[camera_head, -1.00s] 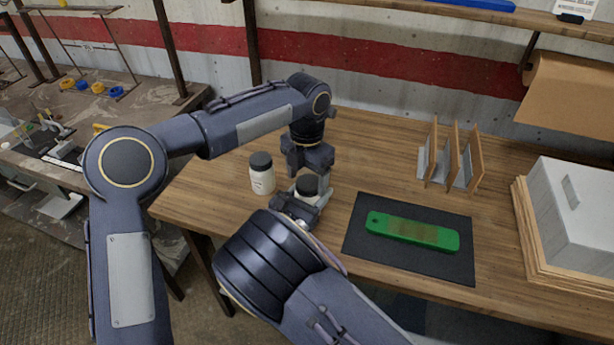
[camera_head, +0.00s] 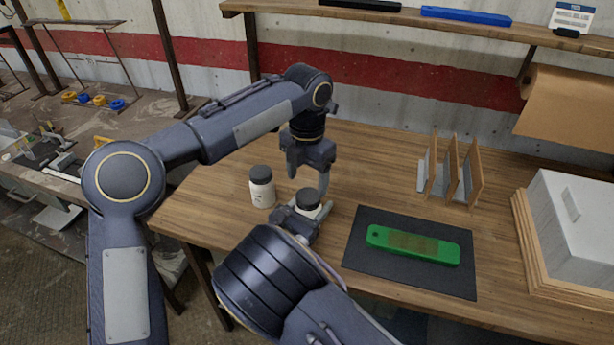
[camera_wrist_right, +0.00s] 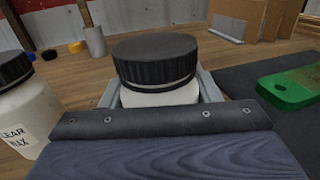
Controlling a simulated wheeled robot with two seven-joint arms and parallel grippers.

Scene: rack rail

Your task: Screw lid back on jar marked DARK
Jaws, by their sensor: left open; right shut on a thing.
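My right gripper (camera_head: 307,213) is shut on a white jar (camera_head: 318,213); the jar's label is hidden. A black ribbed lid (camera_head: 308,198) sits on this jar and looks level in the right wrist view (camera_wrist_right: 155,62); I cannot tell how tight it is. My left gripper (camera_head: 308,180) is open and empty, its fingers pointing down just above and behind the lid, apart from it. A second white jar (camera_head: 262,192) with a black lid stands to the left; its label, partly cut off in the right wrist view (camera_wrist_right: 18,105), reads "...LEAR ...AX".
A green tool-like block (camera_head: 412,245) lies on a dark mat (camera_head: 365,262) to the right. A wooden rack (camera_head: 450,172) stands behind it, and a grey box (camera_head: 580,230) on wooden boards at far right.

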